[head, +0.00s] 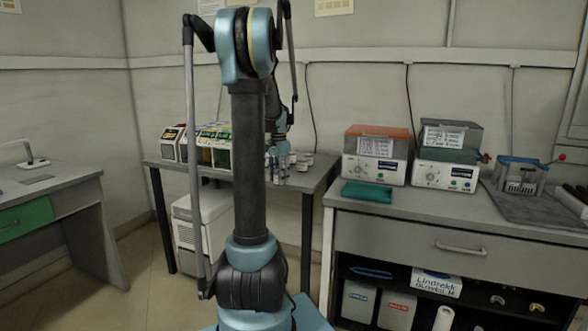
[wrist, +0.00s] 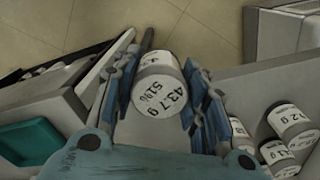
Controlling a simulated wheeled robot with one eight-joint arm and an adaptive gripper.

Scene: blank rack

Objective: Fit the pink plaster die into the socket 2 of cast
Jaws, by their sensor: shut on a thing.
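My gripper (wrist: 158,88) is shut on a pale cylindrical jar (wrist: 155,84), with its blue fingers on both sides. I make out no pink plaster die and no numbered sockets. Small horseshoe-shaped pieces (head: 537,307) lie on the right bench's lower shelf, too small to tell more.
Similar labelled jars (wrist: 290,120) stand at right in the wrist view and on the back table (head: 323,172). A left desk (head: 75,180) stands apart. Floor shows between furniture.

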